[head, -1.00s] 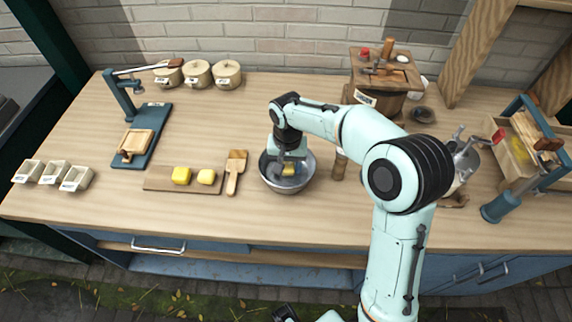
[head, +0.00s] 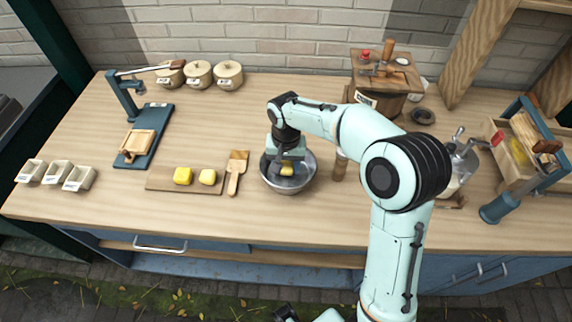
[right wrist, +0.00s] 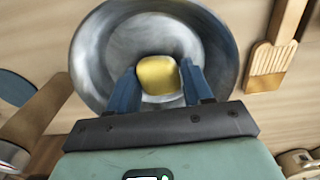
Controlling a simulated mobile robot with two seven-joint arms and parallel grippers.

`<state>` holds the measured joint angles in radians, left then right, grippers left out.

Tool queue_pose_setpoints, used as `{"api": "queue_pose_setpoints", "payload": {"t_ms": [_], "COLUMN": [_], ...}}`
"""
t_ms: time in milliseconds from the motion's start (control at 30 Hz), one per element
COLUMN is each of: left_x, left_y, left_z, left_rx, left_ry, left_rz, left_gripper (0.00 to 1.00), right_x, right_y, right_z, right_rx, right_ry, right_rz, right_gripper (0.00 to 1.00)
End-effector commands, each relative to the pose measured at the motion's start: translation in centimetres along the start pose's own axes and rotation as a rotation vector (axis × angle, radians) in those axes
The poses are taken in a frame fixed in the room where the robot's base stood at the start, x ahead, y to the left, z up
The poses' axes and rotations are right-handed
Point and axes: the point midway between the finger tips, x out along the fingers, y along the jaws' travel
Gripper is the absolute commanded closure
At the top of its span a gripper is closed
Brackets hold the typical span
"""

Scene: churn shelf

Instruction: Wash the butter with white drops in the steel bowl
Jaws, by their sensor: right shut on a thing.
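The steel bowl (head: 305,184) stands on the worktop near the middle. My right gripper (head: 287,166) reaches down into it, shut on a yellow lump of butter (head: 287,171). In the right wrist view the butter (right wrist: 158,76) sits between the two blue fingers of the gripper (right wrist: 156,82), over the bowl (right wrist: 90,60). The bowl's inside looks streaked and blurred there. I cannot make out white drops on the butter. Two more yellow lumps, a left one (head: 183,176) and a right one (head: 207,177), lie on a wooden board (head: 160,181). My left gripper is not in view.
A wooden paddle (head: 236,172) lies left of the bowl; a wooden cylinder (head: 340,165) stands close on its right. A blue press (head: 140,140), small white trays (head: 56,173) and lidded pots (head: 199,74) are left. A wooden churn (head: 383,95) stands behind right.

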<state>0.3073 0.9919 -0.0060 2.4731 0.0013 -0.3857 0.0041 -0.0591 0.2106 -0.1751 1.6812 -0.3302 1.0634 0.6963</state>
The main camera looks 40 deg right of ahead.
Motion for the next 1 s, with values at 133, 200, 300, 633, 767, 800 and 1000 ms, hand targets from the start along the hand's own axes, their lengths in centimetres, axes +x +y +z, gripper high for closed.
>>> {"api": "queue_pose_setpoints", "payload": {"t_ms": [133,200,300,633,767,800,1000], "left_x": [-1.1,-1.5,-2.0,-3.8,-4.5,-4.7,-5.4], "left_y": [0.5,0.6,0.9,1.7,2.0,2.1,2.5], "left_z": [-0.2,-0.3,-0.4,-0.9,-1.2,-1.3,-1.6], "left_rx": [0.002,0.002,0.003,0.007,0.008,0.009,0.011], "left_ry": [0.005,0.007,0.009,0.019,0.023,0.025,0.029], "left_rz": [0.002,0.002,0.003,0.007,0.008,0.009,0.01], "left_gripper": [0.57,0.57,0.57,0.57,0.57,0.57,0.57], "right_x": [-1.4,-1.9,-2.6,-4.9,-5.8,-6.1,-7.0], "right_y": [-0.1,-0.1,0.0,-0.1,-0.1,-0.1,0.0], "right_z": [-0.1,-0.1,-0.1,-0.1,-0.1,-0.1,0.0], "right_rx": [0.0,0.0,0.0,0.0,0.0,0.0,-0.001], "right_ry": [0.002,0.002,0.001,0.002,0.002,0.002,0.001], "right_rz": [-0.001,-0.001,-0.001,-0.002,-0.002,-0.002,-0.001], "right_gripper": [0.8,0.8,0.8,0.8,0.8,0.8,0.8]}}
